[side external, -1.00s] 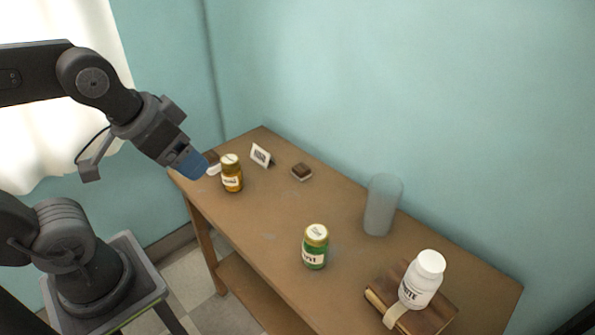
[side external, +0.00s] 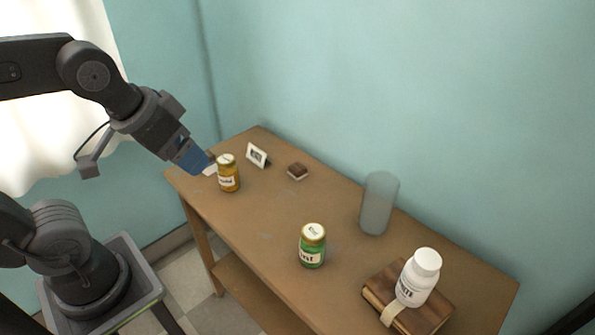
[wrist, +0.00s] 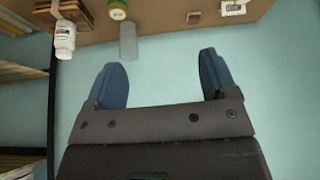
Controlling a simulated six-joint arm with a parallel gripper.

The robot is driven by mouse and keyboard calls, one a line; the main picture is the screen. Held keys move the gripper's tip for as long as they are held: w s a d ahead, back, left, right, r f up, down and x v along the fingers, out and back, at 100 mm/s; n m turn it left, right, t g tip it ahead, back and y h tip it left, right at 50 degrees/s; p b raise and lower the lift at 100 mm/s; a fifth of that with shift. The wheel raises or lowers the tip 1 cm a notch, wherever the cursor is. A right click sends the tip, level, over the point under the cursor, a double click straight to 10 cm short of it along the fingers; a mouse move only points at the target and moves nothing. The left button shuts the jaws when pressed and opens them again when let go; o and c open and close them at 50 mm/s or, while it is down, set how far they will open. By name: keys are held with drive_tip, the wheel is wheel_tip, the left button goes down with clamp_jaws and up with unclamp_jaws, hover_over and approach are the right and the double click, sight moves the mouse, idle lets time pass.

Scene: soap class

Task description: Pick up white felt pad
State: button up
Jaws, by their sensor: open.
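A small white flat piece (side external: 210,169), which may be the white felt pad, lies at the table's far left end. It is partly hidden by my gripper and the amber jar, with a bit of brown beside it. My gripper (side external: 206,163), with blue fingers, overlaps its left side in the side view; I cannot tell the gap or any contact. In the wrist view my gripper (wrist: 163,76) is open with nothing between the fingers, and this white piece is not visible there.
The amber jar (side external: 228,174) stands close right of my gripper. A small white framed card (side external: 257,155), a brown block with a pale base (side external: 298,171), a green jar (side external: 312,246), a frosted glass (side external: 379,204) and a white bottle (side external: 419,278) on a book (side external: 383,294) stand farther right.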

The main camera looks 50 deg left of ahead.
drive_tip(key=w+a+r+n+g+y, duration=0.15)
drive_tip(key=w+n, duration=0.25)
drive_tip(key=w, duration=0.7)
drive_tip(key=n+g+y, duration=0.3)
drive_tip(key=n+g, duration=0.1)
drive_tip(key=n, duration=0.9)
hover_over(299, 168)
drive_tip(key=d, duration=0.2)
drive_tip(key=f, duration=2.7)
drive_tip(key=shift+s+a+f, duration=0.15)
drive_tip(key=shift+a+f, duration=0.1)
drive_tip(key=shift+f, duration=0.05)
drive_tip(key=shift+d+x, duration=0.15)
drive_tip(key=shift+x, duration=1.35)
drive_tip(key=shift+d+x, duration=0.15)
drive_tip(key=shift+x, duration=1.3)
drive_tip(key=shift+f, duration=0.1)
drive_tip(key=c, duration=1)
